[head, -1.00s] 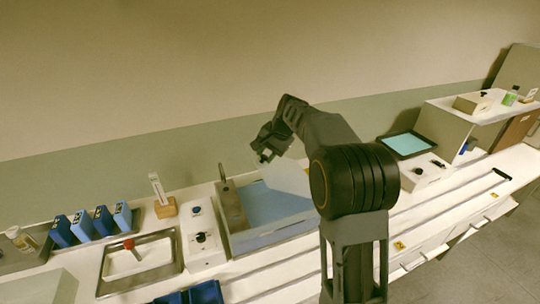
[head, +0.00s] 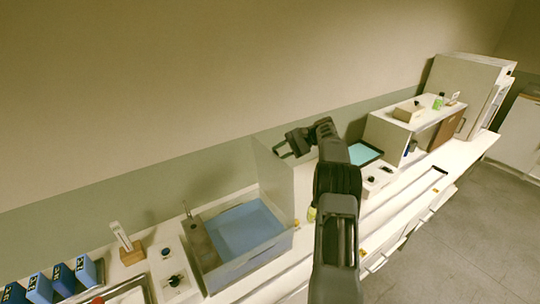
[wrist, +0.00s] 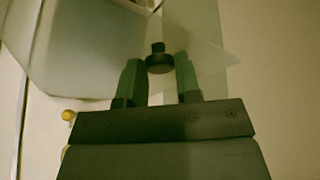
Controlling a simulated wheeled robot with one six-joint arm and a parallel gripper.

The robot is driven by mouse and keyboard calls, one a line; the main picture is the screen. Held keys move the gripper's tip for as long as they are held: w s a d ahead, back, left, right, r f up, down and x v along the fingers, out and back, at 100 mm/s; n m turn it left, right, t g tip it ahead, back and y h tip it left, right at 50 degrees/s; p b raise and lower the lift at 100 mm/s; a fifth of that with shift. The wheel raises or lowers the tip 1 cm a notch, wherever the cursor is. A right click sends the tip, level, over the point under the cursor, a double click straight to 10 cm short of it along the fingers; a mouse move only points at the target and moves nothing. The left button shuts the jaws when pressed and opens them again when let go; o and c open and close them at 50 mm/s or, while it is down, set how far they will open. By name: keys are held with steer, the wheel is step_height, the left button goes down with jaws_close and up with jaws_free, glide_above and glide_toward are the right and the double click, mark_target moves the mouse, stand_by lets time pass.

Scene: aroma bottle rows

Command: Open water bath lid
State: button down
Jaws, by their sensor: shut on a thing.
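The water bath (head: 246,262) stands on the bench, a clear-walled basin with blue water showing through its open top. The lid (head: 270,170) is a pale translucent panel, held up tilted steeply behind the right part of the bath and clear of its rim. My gripper (head: 284,149) is above the bath's back right side. In the wrist view my gripper (wrist: 158,80) has its fingers on either side of the lid's black knob (wrist: 158,62), shut on it. The lid (wrist: 205,48) spreads out beyond the knob there; its far edges are hard to make out.
Left of the bath are a white control unit (head: 172,282), a wooden block (head: 133,254) with an upright white device, and several blue boxes (head: 62,279). To the right are a light-blue-topped tray (head: 364,153) and a shelf unit (head: 395,132). The wall is close behind.

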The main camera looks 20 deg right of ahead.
steer(key=shift+w+d+f+y, duration=0.15)
steer(key=shift+d+y, duration=0.25)
steer(key=shift+d, duration=0.35)
steer(key=shift+w+d+f+y, duration=0.1)
steer(key=shift+d+y, duration=0.3)
steer(key=shift+d, duration=0.35)
steer(key=c, duration=0.9)
jaws_free()
steer(key=shift+o, duration=0.4)
